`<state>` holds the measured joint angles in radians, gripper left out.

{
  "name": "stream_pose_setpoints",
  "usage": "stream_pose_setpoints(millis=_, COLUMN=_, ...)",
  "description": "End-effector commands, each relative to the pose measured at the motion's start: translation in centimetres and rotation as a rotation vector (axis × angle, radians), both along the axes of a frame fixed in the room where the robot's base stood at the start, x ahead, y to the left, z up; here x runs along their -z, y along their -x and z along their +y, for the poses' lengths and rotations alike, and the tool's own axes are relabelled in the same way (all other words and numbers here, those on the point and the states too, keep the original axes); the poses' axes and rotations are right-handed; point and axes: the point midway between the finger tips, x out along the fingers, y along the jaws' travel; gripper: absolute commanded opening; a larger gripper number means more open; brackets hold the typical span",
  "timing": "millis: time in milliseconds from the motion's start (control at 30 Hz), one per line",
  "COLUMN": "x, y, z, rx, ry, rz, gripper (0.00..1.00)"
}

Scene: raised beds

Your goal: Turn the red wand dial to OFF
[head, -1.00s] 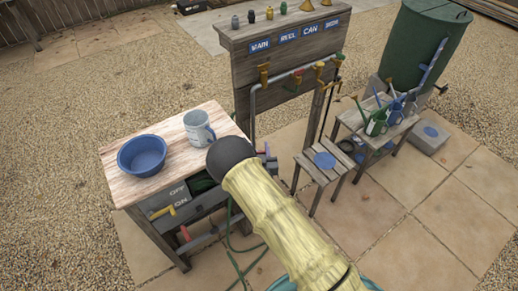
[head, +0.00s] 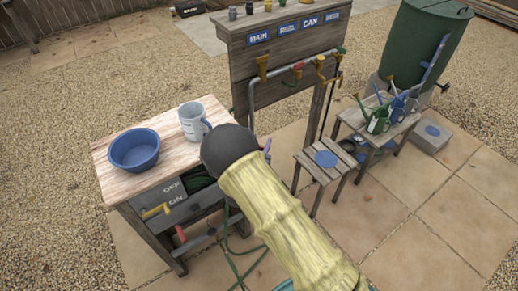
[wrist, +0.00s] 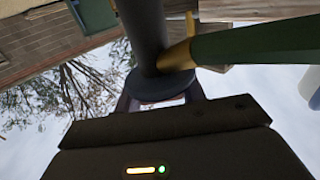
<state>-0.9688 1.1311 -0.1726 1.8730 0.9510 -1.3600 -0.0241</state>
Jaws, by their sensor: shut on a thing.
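In the wrist view my gripper (wrist: 160,101) is shut on a dark grey round piece (wrist: 160,84) with a thick dark stem rising from it. A brass collar (wrist: 177,56) and a green tube (wrist: 250,40) join the stem from the right. I see no red on the held piece. In the head view my arm hides the gripper. A red handle (head: 181,234) hangs below the potting table's front, under a yellow lever (head: 156,211) beside OFF and ON lettering. Which red part is the wand dial, I cannot tell.
A tap board (head: 240,65) stands behind. A slatted stool (head: 311,168) and a bench with watering cans (head: 378,119) stand right. Paving at lower right is clear.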

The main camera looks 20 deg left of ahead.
Motion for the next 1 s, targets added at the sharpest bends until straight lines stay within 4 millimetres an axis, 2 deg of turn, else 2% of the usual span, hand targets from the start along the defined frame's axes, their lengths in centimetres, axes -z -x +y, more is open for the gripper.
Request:
stream_pose_setpoints(millis=33, x=0.47, y=0.0, z=0.04, rx=0.035, ry=-0.004, rz=-0.001, gripper=0.17)
stream_pose_setpoints(millis=400, x=0.15, y=0.13, z=-0.36, rx=0.217, ry=-0.001, rz=0.0, gripper=0.17)
stream_pose_setpoints(millis=867, x=-0.05, y=0.12, z=-0.45, rx=0.238, ry=0.001, rz=-0.001, gripper=0.17)
stream_pose_setpoints(millis=900, x=-0.05, y=0.12, z=-0.45, rx=0.238, ry=0.001, rz=-0.001, gripper=0.44)
stream_pose_setpoints(millis=1000, x=-0.05, y=0.12, z=-0.44, rx=0.237, ry=0.001, rz=-0.001, gripper=0.62)
